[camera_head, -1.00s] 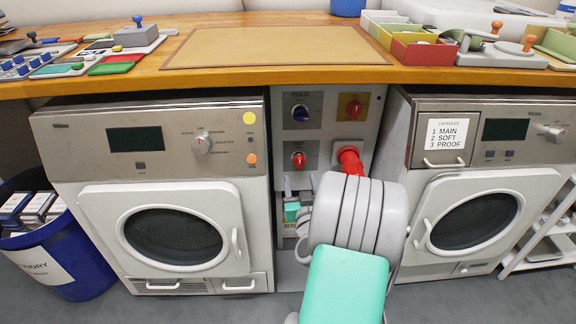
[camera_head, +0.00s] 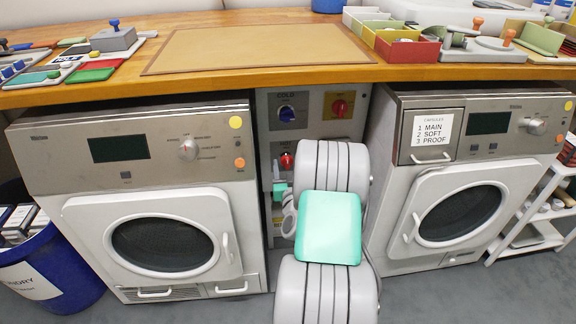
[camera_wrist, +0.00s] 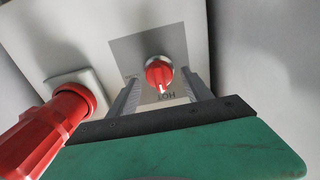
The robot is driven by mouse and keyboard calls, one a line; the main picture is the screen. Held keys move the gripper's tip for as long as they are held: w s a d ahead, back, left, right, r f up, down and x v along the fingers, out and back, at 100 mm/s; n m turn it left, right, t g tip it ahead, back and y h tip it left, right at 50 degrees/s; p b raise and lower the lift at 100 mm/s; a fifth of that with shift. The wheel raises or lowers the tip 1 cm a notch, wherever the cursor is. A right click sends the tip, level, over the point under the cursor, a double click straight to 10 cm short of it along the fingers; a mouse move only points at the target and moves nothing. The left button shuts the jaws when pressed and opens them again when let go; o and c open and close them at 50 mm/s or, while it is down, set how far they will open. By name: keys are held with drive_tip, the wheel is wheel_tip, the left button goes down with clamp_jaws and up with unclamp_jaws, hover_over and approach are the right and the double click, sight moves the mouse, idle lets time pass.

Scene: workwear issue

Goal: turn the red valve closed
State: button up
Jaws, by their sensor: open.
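The red valve (camera_head: 287,162) is a round knob on the grey panel between the two machines, below the blue COLD valve (camera_head: 287,113). In the wrist view the red valve (camera_wrist: 159,74) has a small white mark pointing toward the upside-down HOT lettering. My gripper (camera_wrist: 160,80) is open, its two grey fingers to the left and right of the valve in that view. They look short of the knob; I cannot tell how far. In the head view my arm covers much of the panel's lower right and the fingers are hard to make out.
A red plug (camera_wrist: 45,130) sticks out close beside my gripper in the wrist view. A red knob on a yellow plate (camera_head: 339,107) sits at the panel's upper right. The wooden counter (camera_head: 210,78) overhangs the panel. Left (camera_head: 60,150) and right (camera_head: 385,215) machines flank it.

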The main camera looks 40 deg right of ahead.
clamp_jaws()
idle(0.5)
drive_tip(key=shift+m, duration=0.3)
drive_tip(key=m, duration=0.4)
drive_tip(key=shift+d, duration=0.1)
drive_tip(key=m+p, duration=0.1)
drive_tip(key=m, duration=0.3)
drive_tip(key=shift+s+m, duration=0.1)
drive_tip(key=shift+m, duration=0.2)
drive_tip(key=m+p, duration=0.1)
drive_tip(key=m, duration=0.3)
drive_tip(key=shift+d+m, duration=0.1)
drive_tip(key=shift+m, duration=0.2)
drive_tip(key=shift+f+m+p, duration=0.2)
drive_tip(key=shift+m+p, duration=0.5)
drive_tip(key=shift+m, duration=1.4)
